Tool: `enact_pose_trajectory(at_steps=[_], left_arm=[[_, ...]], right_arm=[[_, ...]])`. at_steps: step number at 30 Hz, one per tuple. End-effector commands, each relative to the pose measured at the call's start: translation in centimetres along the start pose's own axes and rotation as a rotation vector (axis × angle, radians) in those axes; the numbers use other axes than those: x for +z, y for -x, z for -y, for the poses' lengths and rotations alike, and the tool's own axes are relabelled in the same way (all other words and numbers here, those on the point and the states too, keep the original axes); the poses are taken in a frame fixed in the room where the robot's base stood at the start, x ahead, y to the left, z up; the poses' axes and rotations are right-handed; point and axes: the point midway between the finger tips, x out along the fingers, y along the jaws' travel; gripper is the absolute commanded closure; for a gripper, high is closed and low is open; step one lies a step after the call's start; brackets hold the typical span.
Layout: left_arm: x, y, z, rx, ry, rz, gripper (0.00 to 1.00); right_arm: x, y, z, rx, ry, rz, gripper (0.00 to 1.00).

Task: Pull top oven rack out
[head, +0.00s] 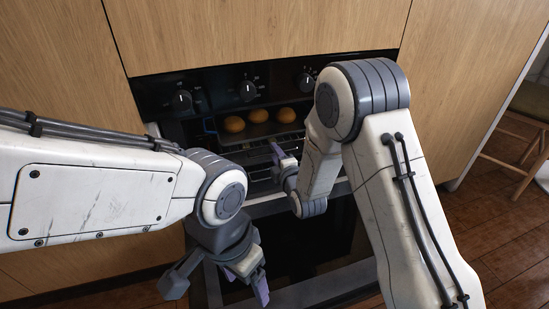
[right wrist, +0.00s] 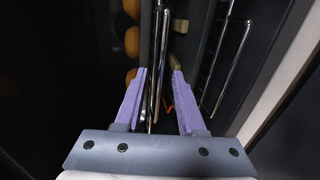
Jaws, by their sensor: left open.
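The top oven rack (head: 265,133) is in the open oven (head: 168,128), with several round golden buns (head: 258,116) on it. My right gripper (head: 277,157) is at the oven opening, by the rack's front. In the right wrist view its purple fingers (right wrist: 159,75) are apart, and shiny rack bars (right wrist: 155,60) run up between them, nearer the left finger. I cannot tell whether they touch. The buns also show there along the left (right wrist: 131,42). My left gripper (head: 248,284) is open and empty, low in front of the oven. My arms hide parts of the oven.
Several control knobs (head: 248,90) line the panel above the opening. The lowered oven door (head: 310,250) lies below and in front. Wooden cabinets (head: 250,35) surround the oven. A wooden stool (head: 515,150) stands at the far right, on a wooden floor.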

Motion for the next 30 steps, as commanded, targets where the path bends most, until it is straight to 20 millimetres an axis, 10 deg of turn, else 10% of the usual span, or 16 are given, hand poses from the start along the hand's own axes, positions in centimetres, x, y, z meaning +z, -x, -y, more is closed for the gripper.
enact_pose_trajectory(at_steps=[13,16,30], left_arm=[[0.03,-0.53,0.04,0.000,0.000,0.000,0.25],[0.03,-0.53,0.04,0.000,0.000,0.000,0.25],[0.03,-0.54,0.04,0.000,0.000,0.000,0.25]], right_arm=[[0.00,-1.30,-0.03,-0.002,0.000,0.000,0.61],[0.00,-1.29,-0.03,-0.001,-0.001,0.000,0.99],[-0.01,-1.27,0.00,-0.002,-0.001,0.000,1.00]])
